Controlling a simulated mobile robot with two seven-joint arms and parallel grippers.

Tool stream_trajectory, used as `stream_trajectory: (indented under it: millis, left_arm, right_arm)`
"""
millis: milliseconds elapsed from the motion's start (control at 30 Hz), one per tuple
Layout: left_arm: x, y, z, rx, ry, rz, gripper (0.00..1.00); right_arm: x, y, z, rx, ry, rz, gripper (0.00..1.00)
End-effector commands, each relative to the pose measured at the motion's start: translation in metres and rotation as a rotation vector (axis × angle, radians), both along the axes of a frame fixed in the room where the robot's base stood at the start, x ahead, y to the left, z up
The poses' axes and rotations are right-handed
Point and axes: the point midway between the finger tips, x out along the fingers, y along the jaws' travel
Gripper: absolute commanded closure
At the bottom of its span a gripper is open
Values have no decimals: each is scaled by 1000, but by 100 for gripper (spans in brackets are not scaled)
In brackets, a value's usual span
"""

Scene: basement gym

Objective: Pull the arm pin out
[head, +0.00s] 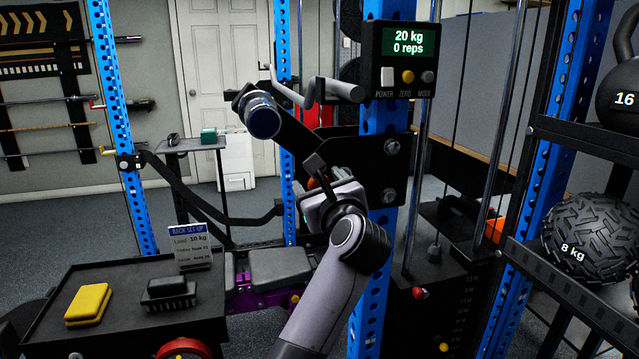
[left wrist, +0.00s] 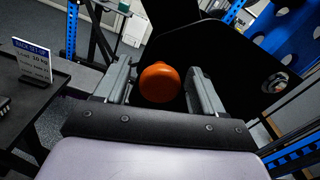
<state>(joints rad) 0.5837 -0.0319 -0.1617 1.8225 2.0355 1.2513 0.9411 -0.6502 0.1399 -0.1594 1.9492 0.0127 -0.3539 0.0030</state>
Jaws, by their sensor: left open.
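The arm pin shows as a round orange knob (left wrist: 160,82) in the left wrist view, set against a dark plate of the black machine arm (left wrist: 225,45). My left gripper (left wrist: 163,88) is open, with one finger on each side of the knob. Gaps show between the knob and both fingers. In the head view my left gripper (head: 322,180) is at the black arm (head: 292,135) beside the blue upright, and only a sliver of the orange knob (head: 313,183) shows behind it. The pin's shaft is hidden. My right gripper is in neither view.
A display reading 20 kg, 0 reps (head: 402,45) is mounted above on the blue upright (head: 378,230). A rack with balls (head: 590,240) stands right.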

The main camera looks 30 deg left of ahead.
Motion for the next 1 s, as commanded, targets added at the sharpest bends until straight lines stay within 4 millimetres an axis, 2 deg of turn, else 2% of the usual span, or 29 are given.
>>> stream_trajectory:
  millis: [100,133,300,333,533,800,1000]
  left_arm:
    - [0,0,0,0,0,0,31]
    - [0,0,0,0,0,0,38]
    - [0,0,0,1,-1,0,93]
    - [0,0,0,1,-1,0,100]
    - [-1,-2,0,1,-1,-1,100]
    - [-14,-18,-1,-2,-2,-2,100]
    - [-17,-20,0,2,0,1,100]
  right_arm:
    - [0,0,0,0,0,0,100]
    - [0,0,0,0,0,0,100]
    - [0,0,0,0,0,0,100]
    - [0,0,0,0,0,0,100]
    - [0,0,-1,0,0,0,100]
    - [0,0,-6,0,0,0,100]
    - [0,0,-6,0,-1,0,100]
